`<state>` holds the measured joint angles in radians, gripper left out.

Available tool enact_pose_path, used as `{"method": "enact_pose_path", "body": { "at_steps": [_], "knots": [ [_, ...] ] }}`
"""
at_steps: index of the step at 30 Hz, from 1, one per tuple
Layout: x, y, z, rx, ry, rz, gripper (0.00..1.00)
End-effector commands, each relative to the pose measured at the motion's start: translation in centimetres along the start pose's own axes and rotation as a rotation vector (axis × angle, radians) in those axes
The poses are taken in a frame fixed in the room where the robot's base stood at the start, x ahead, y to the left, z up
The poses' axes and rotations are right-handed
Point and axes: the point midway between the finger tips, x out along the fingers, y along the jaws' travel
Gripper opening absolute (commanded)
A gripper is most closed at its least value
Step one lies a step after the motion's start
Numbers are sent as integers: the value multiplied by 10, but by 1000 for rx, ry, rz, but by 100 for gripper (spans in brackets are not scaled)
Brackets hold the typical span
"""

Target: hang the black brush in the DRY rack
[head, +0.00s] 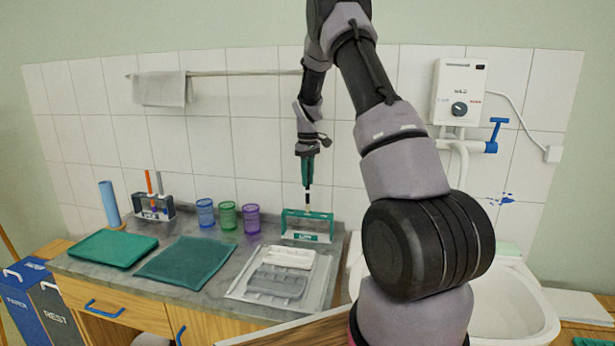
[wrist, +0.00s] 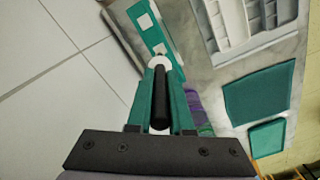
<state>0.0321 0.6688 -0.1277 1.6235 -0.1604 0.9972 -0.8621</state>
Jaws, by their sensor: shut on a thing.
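The black brush (wrist: 160,95) is between the fingers of my gripper (head: 308,184), which is shut on it. In the head view the brush (head: 308,198) hangs roughly upright, with a pale band and a dark lower end. The green DRY rack (head: 307,238) stands on the counter directly below; its label is too small to read surely. In the wrist view the rack (wrist: 150,28) shows square openings in its top, just beyond the brush. The brush's lower end looks just above or at the rack's top; I cannot tell whether it touches.
A grey rack (head: 153,213) with an orange and a grey brush stands at the counter's left. Blue (head: 205,213), green (head: 228,215) and purple (head: 251,219) cups stand between the racks. A pale tray (head: 240,290) lies in front, a sink (head: 505,310) right.

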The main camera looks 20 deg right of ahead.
Motion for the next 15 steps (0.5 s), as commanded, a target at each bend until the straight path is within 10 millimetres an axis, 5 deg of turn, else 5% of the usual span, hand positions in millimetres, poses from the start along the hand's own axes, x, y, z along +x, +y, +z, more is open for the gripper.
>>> {"method": "enact_pose_path", "body": {
  "at_steps": [15],
  "knots": [
    [19, 0, 0, 2, -1, -1, 0]
  ]
}}
